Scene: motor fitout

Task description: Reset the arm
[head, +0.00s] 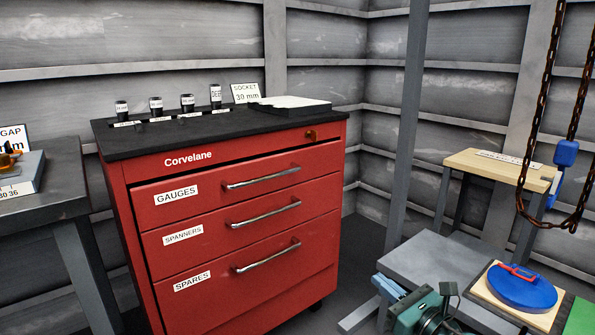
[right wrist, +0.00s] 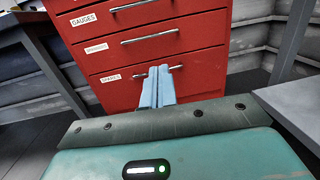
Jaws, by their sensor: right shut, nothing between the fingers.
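My right gripper (head: 382,281) shows at the lower right of the head view, a teal body with light blue fingers. In the right wrist view its fingers (right wrist: 158,72) are pressed together and empty. They point toward the red tool cabinet (head: 250,208), and the tips overlap the lowest drawer handle in that picture. The head view shows the gripper apart from the cabinet, to its right. The drawers, labelled GAUGES, SPANNERS and SPARES, appear shut. My left gripper is not in view.
A grey bench (head: 428,258) with a blue disc (head: 522,290) stands close beside my right gripper. A rusty chain (head: 545,85) hangs at the right near a grey post (head: 407,130). Black sockets (head: 187,103) stand on the cabinet. A dark table (head: 55,190) is at left.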

